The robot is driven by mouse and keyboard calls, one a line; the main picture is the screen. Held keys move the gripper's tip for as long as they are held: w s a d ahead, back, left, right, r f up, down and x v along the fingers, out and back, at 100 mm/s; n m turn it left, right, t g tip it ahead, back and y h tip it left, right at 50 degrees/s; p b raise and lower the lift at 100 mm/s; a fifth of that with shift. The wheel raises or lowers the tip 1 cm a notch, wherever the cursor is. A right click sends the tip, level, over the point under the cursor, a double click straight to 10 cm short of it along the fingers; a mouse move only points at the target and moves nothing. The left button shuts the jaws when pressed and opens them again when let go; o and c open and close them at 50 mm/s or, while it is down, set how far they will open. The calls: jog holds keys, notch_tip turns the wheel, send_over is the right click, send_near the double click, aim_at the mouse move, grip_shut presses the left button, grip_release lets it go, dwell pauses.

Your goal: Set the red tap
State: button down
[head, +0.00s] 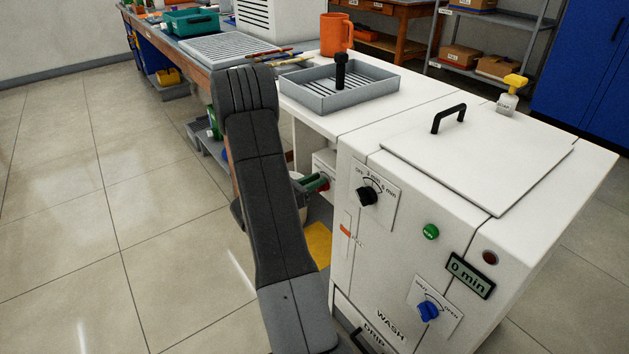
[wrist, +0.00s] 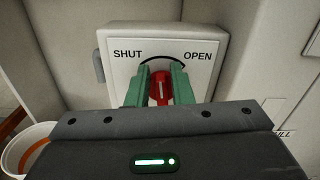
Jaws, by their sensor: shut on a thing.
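The red tap (wrist: 160,86) sits on a white plate (wrist: 121,38) marked SHUT on the left and OPEN on the right, with a curved black arrow between them pointing towards OPEN. My gripper (wrist: 161,83) has its two green fingers on either side of the red handle, shut on it. The handle looks about upright in the wrist view, between the two words. Its lower part is hidden behind my gripper body. In the head view my gripper (head: 322,183) reaches into the recess left of the white machine, and the red tap shows only in part there.
The white machine (head: 400,270) stands right of my arm, with a black knob (head: 368,196), a blue tap (head: 428,311), a green button (head: 431,232) and a display reading 0 min (head: 470,276). A white bucket (wrist: 30,140) is at lower left in the wrist view. Open floor lies to the left.

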jog(key=shift+w+a+f+n+p, duration=0.1)
jog(key=shift+f+n+p, duration=0.15)
jog(key=shift+n+p, duration=0.95)
jog(key=shift+w+a+f+n+p, duration=0.15)
jog(key=shift+f+n+p, duration=0.15)
jog(key=shift+n+p, duration=0.9)
jog(key=shift+w+a+f+n+p, duration=0.1)
jog(key=shift+f+n+p, duration=0.15)
jog(key=shift+n+p, duration=0.95)
jog(key=shift+n, duration=0.3)
jog(key=c, duration=1.5)
grip_release()
jog(key=shift+o, duration=0.2)
jog(key=shift+r, duration=0.1)
jog(key=shift+w+r, duration=0.1)
jog(key=shift+a, duration=0.1)
